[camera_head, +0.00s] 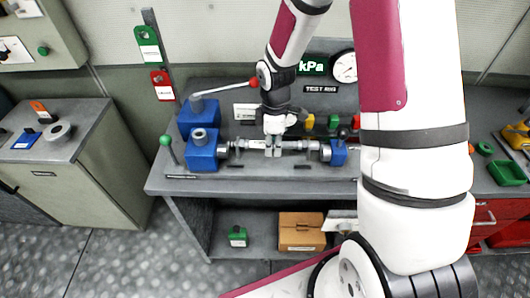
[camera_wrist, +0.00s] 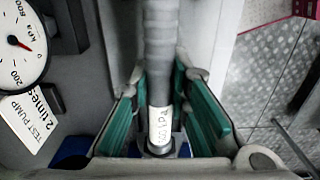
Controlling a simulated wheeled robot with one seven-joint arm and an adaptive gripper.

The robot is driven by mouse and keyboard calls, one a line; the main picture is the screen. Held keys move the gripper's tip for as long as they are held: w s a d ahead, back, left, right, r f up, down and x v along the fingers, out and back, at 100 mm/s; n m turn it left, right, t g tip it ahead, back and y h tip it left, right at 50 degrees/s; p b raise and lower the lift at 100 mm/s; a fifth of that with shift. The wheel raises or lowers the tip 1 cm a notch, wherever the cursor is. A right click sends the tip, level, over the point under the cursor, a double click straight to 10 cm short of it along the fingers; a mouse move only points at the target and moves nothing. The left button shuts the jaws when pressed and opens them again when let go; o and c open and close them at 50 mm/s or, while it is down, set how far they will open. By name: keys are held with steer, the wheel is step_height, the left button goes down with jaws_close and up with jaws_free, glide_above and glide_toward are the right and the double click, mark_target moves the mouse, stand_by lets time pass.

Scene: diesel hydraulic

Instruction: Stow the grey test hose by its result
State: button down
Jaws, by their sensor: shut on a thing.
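The grey test hose (camera_head: 258,145) lies level across the test rig on the bench, between a blue block with a grey fitting (camera_head: 202,150) on the left and a smaller blue block (camera_head: 338,152) on the right. My gripper (camera_head: 273,148) points down and is shut on the hose near its middle. In the wrist view the hose (camera_wrist: 159,55) runs between the green finger pads, with a white kPa label whose figure I cannot read surely. The gauge (camera_wrist: 22,42) reads off zero, its red needle between 0 and 200. Whether the hose ends sit in the fittings is unclear.
A green tag (camera_head: 148,46) and a red tag (camera_head: 162,86) hang on a post at the back left. A red-tipped lever (camera_head: 225,89) and green-knobbed lever (camera_head: 166,142) stand by the rig. The shelf below holds a cardboard box (camera_head: 301,232) and green block (camera_head: 237,237).

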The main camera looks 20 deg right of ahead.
steer(key=shift+r+p, duration=1.05)
steer(key=shift+r, duration=1.85)
